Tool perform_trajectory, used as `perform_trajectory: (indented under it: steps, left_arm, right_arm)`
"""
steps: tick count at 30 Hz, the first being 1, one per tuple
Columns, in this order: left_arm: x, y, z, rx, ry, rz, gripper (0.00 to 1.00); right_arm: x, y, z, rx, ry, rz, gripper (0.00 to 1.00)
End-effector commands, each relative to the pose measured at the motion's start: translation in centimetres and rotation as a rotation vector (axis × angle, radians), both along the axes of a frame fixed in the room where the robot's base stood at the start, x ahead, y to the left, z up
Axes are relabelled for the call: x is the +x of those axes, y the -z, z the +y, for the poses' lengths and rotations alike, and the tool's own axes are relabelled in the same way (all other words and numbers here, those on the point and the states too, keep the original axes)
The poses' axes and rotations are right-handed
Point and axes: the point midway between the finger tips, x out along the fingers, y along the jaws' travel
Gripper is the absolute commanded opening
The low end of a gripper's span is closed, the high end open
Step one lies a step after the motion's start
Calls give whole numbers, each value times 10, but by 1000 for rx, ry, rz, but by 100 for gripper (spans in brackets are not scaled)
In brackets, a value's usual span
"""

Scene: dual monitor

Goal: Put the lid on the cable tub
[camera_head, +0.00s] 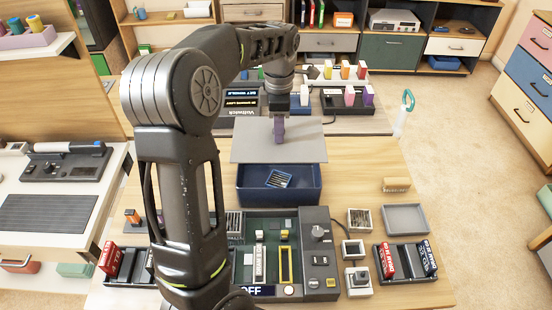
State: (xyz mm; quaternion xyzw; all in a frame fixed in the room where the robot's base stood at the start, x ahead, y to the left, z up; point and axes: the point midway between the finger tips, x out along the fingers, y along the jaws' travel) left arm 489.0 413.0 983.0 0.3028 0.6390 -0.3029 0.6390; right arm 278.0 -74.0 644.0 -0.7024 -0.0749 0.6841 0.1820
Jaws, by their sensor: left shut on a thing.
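My left gripper (279,113) reaches over from above and is shut on the handle. The cable tub is a dark blue open box (278,197) just in front of the lid. A small dark striped item (279,178) shows inside it. The lid's front edge lines up with the tub's back rim in the picture; I cannot tell whether they touch. The tub's front part is uncovered. My right gripper is not in view.
A control panel (318,262) with switches stands in front of the tub. Racks with red and dark blocks (405,262) and a grey tray (405,219) lie to the right. Small displays and coloured blocks (349,96) stand behind.

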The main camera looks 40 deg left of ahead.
Motion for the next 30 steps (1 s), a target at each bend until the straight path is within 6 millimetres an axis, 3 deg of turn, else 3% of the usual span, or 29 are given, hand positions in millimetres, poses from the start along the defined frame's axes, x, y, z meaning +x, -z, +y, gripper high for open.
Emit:
perform_trajectory:
  steps: [8,19,30]
  left_arm:
    - [0,5,0,0,4,2,0]
    - [0,60,-1,-1,6,3,0]
    - [0,66,-1,-1,6,1,0]
  right_arm:
    - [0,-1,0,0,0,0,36]
    - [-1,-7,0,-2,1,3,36]
    - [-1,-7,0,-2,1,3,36]
